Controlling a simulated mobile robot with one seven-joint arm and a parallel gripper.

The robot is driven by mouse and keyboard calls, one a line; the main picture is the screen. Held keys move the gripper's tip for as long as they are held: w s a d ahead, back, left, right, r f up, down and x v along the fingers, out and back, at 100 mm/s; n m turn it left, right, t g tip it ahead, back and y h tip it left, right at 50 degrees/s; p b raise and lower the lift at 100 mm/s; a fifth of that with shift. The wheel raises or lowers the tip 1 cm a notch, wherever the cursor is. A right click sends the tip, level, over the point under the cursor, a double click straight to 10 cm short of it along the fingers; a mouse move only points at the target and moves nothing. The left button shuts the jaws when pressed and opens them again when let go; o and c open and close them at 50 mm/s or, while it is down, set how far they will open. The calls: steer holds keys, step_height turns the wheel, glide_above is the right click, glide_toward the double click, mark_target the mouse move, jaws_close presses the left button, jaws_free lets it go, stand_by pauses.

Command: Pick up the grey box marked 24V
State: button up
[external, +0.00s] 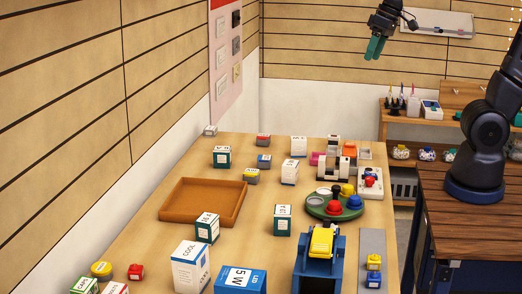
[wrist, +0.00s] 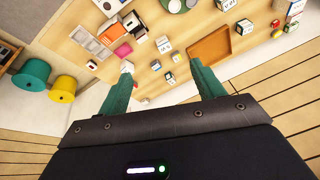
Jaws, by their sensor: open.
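No 24V marking is readable in either view, so I cannot tell for sure which box is the grey one marked 24V. A small grey box (external: 210,130) sits at the far left corner of the table. Several other small grey boxes have coloured tops: red (external: 263,140), blue (external: 264,161) and yellow (external: 251,177). My gripper (external: 376,48) is high above the far right of the table, apart from everything. In the wrist view my gripper (wrist: 160,86) is open, its two green fingers wide apart with nothing held between them.
The wooden table (external: 150,240) carries an empty brown tray (external: 175,213), a round green stand (external: 322,210) with coloured knobs and several cartons. The brown tray also shows in the wrist view (wrist: 208,47). A shelf (external: 440,118) stands at the back right. The air around my gripper is clear.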

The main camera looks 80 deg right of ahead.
steer(key=w+d+f+m, duration=0.3)
steer(key=w+d+m, duration=0.15)
steer(key=w, duration=0.65)
steer(key=m+g+h, duration=0.4)
steer(key=m+h, duration=0.1)
steer(key=m, duration=0.5)
glide_above(263, 135)
steer(key=a, duration=0.2)
steer(key=f, duration=3.1)
steer(key=shift+w+f, duration=0.25)
steer(key=shift+w, duration=0.05)
steer(key=shift+s+a+x, duration=0.1)
steer(key=shift+x, duration=0.9)
steer(key=shift+s+a+x, duration=0.1)
steer(key=shift+s+x, duration=0.05)
steer(key=shift+x, duration=0.8)
steer(key=shift+s+a+x, duration=0.1)
steer(key=shift+x, duration=0.9)
steer(key=shift+f, duration=0.1)
steer(key=c, duration=1.1)
